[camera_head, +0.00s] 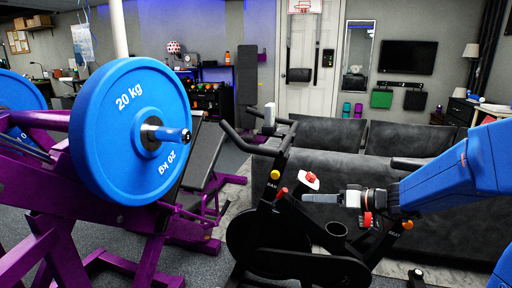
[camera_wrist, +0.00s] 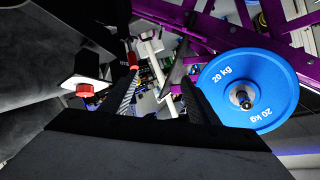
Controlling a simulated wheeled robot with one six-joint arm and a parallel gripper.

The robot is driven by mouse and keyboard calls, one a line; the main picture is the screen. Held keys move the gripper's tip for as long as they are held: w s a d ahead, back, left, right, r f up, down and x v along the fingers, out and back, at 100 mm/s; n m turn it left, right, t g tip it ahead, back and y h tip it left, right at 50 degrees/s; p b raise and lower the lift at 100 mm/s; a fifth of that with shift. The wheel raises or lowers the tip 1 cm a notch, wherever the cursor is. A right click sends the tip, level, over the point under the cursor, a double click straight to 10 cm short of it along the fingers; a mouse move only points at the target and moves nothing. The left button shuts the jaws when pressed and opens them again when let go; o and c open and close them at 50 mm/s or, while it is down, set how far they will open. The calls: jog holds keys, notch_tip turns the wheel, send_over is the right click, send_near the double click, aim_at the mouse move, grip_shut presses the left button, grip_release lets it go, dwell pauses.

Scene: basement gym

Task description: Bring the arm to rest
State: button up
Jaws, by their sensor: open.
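My gripper (camera_head: 308,198) reaches in from the right of the head view at the end of my blue arm, pointing left. It is in the air in front of the exercise bike (camera_head: 265,265). In the wrist view my gripper (camera_wrist: 160,92) has its two dark fingers spread apart, with nothing held between them. A white piece with a red knob (camera_head: 311,181) shows just above the gripper in the head view. A similar white piece with a red knob (camera_wrist: 84,91) is left of the fingers in the wrist view. Whether anything touches the gripper I cannot tell.
A purple weight machine (camera_head: 60,240) carries a blue 20 kg plate (camera_head: 105,130) at left; the plate (camera_wrist: 225,75) is right of the fingers in the wrist view. A dark sofa (camera_head: 375,150) stands behind the bike. Grey floor (camera_head: 215,265) shows between machine and bike.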

jog(key=s+a+f+g+h, duration=0.1)
jog(key=s+a+g+h, duration=0.1)
jog(key=s, duration=0.7)
jog(key=s+a+f+g+h, duration=0.1)
jog(key=s+g+h, duration=0.15)
jog(key=s, duration=0.75)
jog(key=s+d+f+m+h, duration=0.1)
jog(key=s+d+m+h, duration=0.3)
jog(key=s+d+h, duration=0.3)
jog(key=shift+s+d+f+t, duration=0.25)
jog(key=shift+s+d+t, duration=0.1)
jog(key=shift+s+d, duration=2.2)
jog(key=shift+s+a, duration=0.4)
